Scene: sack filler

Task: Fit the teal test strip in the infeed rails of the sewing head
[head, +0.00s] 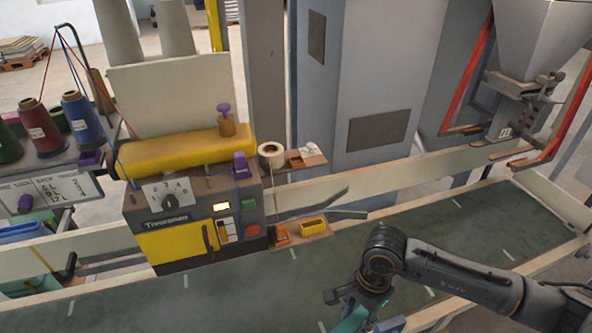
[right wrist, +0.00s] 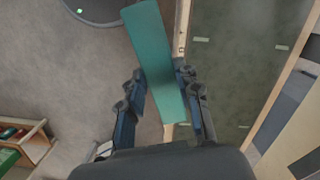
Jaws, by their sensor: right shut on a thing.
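The teal test strip (right wrist: 152,48) is a flat, long strip held between the two fingers of my right gripper (right wrist: 157,80) in the right wrist view, reaching well beyond the fingertips. In the head view the strip (head: 352,319) shows only partly at the bottom edge, below my right gripper (head: 362,298). The sewing head (head: 195,215) is a grey and yellow machine with a dial. Its infeed rails (head: 325,207) are grey metal bars that stick out to its right and spread apart at the free end. The strip is apart from them, lower and nearer. My left gripper is not in view.
The green conveyor belt (head: 240,298) runs below the rails between pale side boards. A small shelf with a yellow bin (head: 313,227) sits just under the rails, and a tape roll (head: 271,154) stands above them. Thread cones (head: 79,116) are at the left. Belt right of the rails is clear.

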